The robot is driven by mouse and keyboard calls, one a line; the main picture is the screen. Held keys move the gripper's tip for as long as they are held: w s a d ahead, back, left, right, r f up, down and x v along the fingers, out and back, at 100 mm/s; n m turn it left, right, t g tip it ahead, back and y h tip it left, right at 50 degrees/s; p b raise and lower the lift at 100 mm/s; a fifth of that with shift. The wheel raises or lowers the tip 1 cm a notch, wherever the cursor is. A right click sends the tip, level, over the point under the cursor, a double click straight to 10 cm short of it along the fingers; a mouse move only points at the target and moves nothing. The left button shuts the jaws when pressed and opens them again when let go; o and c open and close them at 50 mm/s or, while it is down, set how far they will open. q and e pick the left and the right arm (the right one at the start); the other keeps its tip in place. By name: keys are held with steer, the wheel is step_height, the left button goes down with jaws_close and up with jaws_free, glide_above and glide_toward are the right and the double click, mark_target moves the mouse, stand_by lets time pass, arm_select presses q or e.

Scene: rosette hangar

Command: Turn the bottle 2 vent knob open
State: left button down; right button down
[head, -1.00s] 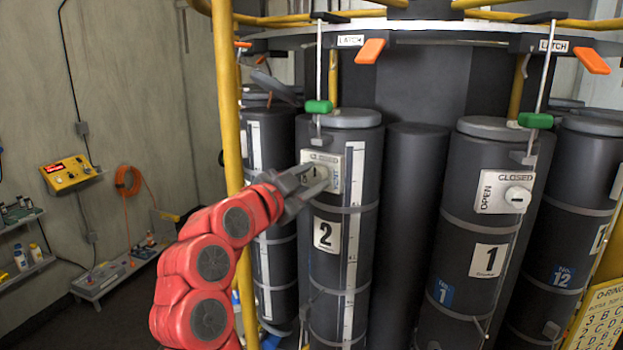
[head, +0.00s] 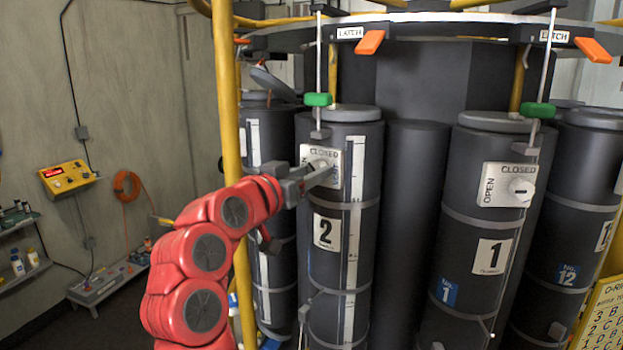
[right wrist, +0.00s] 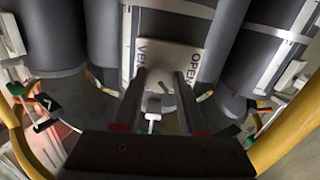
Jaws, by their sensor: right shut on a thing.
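Bottle 2 (head: 328,270) is a tall dark cylinder with a white number plate. Near its top is a white vent plate (head: 335,157), marked CLOSED along the top; lettering on its left is partly covered. My right gripper (head: 322,172), on the red arm, reaches in from the left and is shut on the vent knob. Its fingers largely hide the knob in the head view. In the right wrist view the pale round knob (right wrist: 157,82) sits between the two dark fingers, with VENT and OPEN lettering beside it. The knob's angle is unclear. My left gripper is not in view.
Bottle 1 (head: 477,280) stands to the right, its vent knob (head: 521,190) in view. A yellow post (head: 231,110) stands close behind my arm. A green handle (head: 318,100) hangs on a rod above bottle 2. Orange latch levers (head: 369,42) hang from the ring.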

steer(key=shift+r+n+b, duration=0.1)
steer(key=shift+n+b, duration=1.6)
steer(key=shift+n, duration=2.9)
steer(key=shift+c, duration=2.2)
jaws_free()
steer(key=shift+s, duration=0.1)
